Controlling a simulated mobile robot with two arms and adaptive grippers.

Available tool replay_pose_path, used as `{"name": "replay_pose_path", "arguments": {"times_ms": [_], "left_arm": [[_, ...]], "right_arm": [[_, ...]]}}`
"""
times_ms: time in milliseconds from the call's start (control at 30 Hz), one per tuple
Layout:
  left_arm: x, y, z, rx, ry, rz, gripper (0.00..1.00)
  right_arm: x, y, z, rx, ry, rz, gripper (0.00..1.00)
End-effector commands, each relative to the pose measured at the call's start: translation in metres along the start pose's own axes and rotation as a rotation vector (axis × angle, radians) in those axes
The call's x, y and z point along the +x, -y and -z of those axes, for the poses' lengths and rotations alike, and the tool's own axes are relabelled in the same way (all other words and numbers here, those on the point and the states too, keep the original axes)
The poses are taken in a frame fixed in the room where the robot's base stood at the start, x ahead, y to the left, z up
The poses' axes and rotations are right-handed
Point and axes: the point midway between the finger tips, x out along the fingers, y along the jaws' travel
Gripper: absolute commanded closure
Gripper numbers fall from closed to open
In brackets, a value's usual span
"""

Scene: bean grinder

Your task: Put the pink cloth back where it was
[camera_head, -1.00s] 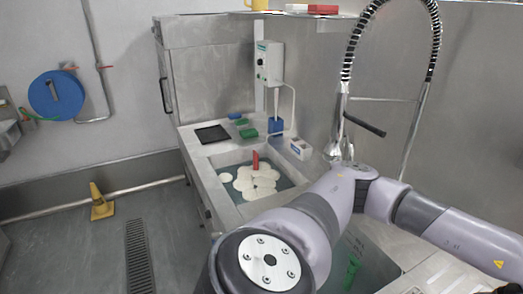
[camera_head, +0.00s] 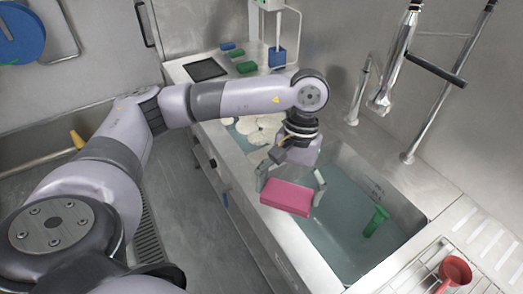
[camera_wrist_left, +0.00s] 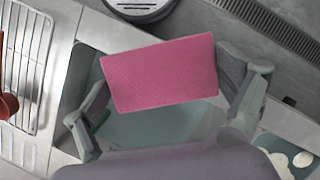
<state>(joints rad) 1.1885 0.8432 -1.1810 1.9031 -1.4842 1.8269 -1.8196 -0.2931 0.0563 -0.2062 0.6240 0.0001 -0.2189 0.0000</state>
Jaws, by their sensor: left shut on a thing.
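The pink cloth (camera_head: 286,199) is a flat, thick rectangular block. My left gripper (camera_head: 290,188) is shut on it, one finger at each end. It holds the cloth above the near edge of the right sink basin (camera_head: 335,245). In the left wrist view the cloth (camera_wrist_left: 160,75) lies tilted between the two gripper (camera_wrist_left: 168,95) fingers. My right gripper is not in view.
The right basin holds water and a green object (camera_head: 375,222). White plates (camera_head: 262,128) lie in the left basin, partly behind my arm. Green and blue blocks (camera_head: 247,67) and a black tray (camera_head: 205,69) are on the far counter. A red ladle (camera_head: 455,270) rests on a wire rack at right.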

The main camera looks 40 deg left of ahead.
Motion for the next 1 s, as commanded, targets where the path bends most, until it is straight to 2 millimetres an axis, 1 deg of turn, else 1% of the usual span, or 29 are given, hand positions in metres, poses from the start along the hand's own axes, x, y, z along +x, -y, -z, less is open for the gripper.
{"name": "replay_pose_path", "arguments": {"times_ms": [33, 67, 133, 167, 200, 267, 300, 367, 400, 467, 500, 567, 600, 700, 800, 900, 1000], "left_arm": [[-0.002, 0.0, 0.017, -0.129, 0.002, -0.044, 0.31], [-0.005, 0.0, 0.026, -0.218, 0.002, -0.072, 0.31], [-0.016, 0.003, 0.05, -0.442, 0.003, -0.142, 0.31], [-0.02, 0.005, 0.06, -0.544, 0.004, -0.173, 0.31], [-0.027, 0.008, 0.072, -0.678, 0.003, -0.215, 0.31], [-0.037, 0.013, 0.09, -0.876, 0.004, -0.277, 0.31], [-0.044, 0.017, 0.102, -1.005, 0.004, -0.317, 0.31], [-0.053, 0.024, 0.117, -1.196, 0.004, -0.375, 0.31], [-0.059, 0.029, 0.128, -1.321, 0.003, -0.414, 0.31], [-0.068, 0.038, 0.142, -1.505, 0.004, -0.472, 0.31], [-0.073, 0.044, 0.151, -1.626, 0.003, -0.51, 0.31], [-0.081, 0.054, 0.163, -1.807, 0.004, -0.566, 0.31], [-0.086, 0.061, 0.171, -1.924, 0.004, -0.602, 0.31], [-0.097, 0.08, 0.188, -2.199, 0.004, -0.686, 0.31], [-0.105, 0.096, 0.201, -2.428, 0.004, -0.756, 0.31], [-0.11, 0.109, 0.209, -2.598, 0.005, -0.806, 0.31], [-0.113, 0.117, 0.214, -2.701, 0.005, -0.838, 0.31]], "right_arm": [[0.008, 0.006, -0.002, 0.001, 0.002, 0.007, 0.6], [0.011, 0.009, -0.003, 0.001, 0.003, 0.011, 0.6], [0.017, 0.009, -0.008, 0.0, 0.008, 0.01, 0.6], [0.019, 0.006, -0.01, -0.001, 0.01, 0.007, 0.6], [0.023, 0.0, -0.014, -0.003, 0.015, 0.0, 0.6], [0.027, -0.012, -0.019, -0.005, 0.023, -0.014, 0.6], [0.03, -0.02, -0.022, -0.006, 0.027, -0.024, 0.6], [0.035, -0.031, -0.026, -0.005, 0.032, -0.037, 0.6], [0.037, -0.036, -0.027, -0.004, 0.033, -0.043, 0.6], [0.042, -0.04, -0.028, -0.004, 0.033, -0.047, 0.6], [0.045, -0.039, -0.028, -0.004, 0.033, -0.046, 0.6], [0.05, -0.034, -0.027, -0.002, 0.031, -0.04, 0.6], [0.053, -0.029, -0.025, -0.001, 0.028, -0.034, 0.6], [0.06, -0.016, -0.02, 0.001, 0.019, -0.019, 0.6], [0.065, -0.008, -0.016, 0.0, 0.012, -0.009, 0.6], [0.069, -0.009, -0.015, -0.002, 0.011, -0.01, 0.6], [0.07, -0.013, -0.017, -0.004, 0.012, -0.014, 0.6]]}}
